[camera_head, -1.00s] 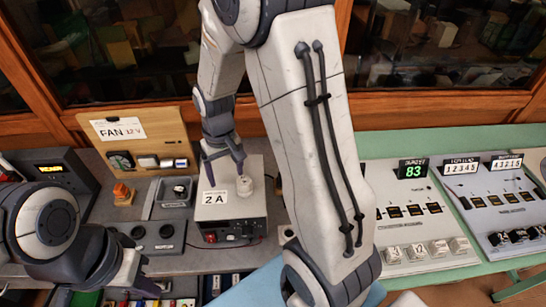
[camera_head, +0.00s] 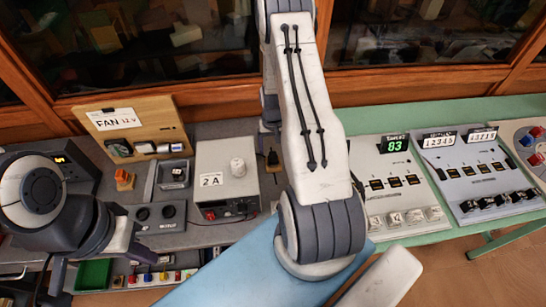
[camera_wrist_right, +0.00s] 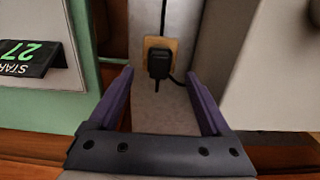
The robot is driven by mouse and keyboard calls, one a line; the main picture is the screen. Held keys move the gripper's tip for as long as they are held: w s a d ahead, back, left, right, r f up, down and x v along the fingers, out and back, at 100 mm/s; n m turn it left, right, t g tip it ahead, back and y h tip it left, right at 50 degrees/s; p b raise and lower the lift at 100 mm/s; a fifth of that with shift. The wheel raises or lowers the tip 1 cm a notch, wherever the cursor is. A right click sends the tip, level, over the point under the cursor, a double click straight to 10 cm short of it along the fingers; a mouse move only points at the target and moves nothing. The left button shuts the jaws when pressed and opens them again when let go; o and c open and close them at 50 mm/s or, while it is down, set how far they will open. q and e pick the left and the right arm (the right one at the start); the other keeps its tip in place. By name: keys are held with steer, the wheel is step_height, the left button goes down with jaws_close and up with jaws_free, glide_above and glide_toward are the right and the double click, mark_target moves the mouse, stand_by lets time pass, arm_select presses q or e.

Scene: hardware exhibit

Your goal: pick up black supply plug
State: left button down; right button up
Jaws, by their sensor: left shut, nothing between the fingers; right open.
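The black supply plug (camera_wrist_right: 160,64) sits on a small tan plate (camera_wrist_right: 150,43) in the right wrist view, with a black cable running from it. In the head view the plug (camera_head: 272,158) stands just right of the grey supply box (camera_head: 212,160). My right gripper (camera_wrist_right: 160,73) is open, its two purple fingers pointing toward the plug, one on each side in the picture; contact cannot be told. In the head view this gripper is mostly hidden behind my right arm. My left gripper (camera_head: 145,254) is shut and empty at the lower left, above the front edge.
Switch modules (camera_head: 160,217) lie left of the supply box. Counter panels (camera_head: 400,175) stand on the green table at right. In the right wrist view, pale housings flank the plug's gap.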

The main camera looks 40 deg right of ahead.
mark_target(273, 154)
steer(key=shift+f+p, duration=0.3)
step_height(273, 154, down, 3)
steer(key=shift+f+p, duration=0.1)
steer(key=shift+p, duration=0.75)
steer(key=shift+f, duration=0.6)
jaws_close()
steer(key=shift+r, duration=0.2)
steer(key=shift+d+r+b, duration=0.1)
steer(key=shift+r+b, duration=0.3)
steer(key=shift+r, duration=0.15)
step_height(273, 154, up, 2)
steer(key=shift+w+r+b, duration=0.1)
steer(key=shift+b, duration=0.5)
steer(key=s+d+r+b, duration=0.2)
steer(key=s+r, duration=0.5)
steer(key=s, duration=0.4)
steer(key=shift+s+d+r+b, duration=0.2)
steer(key=shift+s+b, duration=0.1)
steer(key=shift+b, duration=0.55)
